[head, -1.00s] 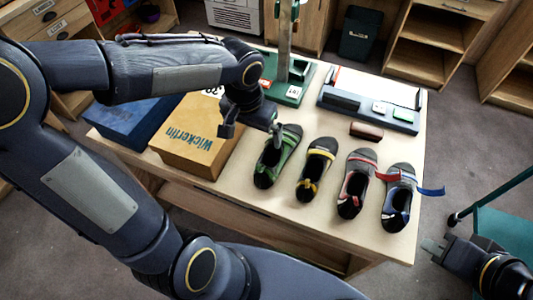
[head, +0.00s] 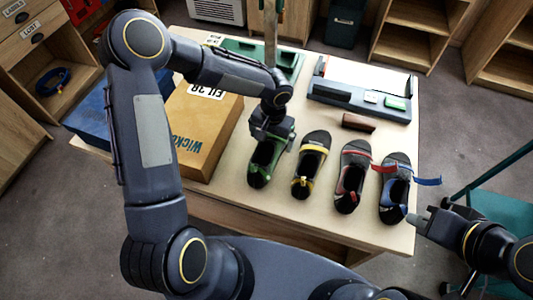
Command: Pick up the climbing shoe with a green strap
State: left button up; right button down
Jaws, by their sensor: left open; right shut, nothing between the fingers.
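The climbing shoe with a green strap (head: 262,163) lies on the table, leftmost of the row of shoes. Its toe points toward me, and its far end is partly hidden by my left gripper (head: 271,137). The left gripper is open and points down over the shoe's far part; I cannot tell whether the fingers touch it. My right gripper (head: 414,222) is shut and empty, near the table's front right corner, close to the blue-strap shoe.
Shoes with yellow (head: 306,172), red (head: 349,182) and blue (head: 395,193) straps lie to the right. A tan box (head: 203,122) and a blue box (head: 92,115) stand left. A brown block (head: 358,122) and a grey tray (head: 350,97) lie behind. A teal cart (head: 505,205) stands right.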

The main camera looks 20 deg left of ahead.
pick_arm(q)
jog(key=shift+f, duration=0.85)
jog(key=shift+c, duration=0.4)
jog(key=c, duration=1)
jog(key=shift+c, duration=0.2)
jog(key=shift+r, duration=0.15)
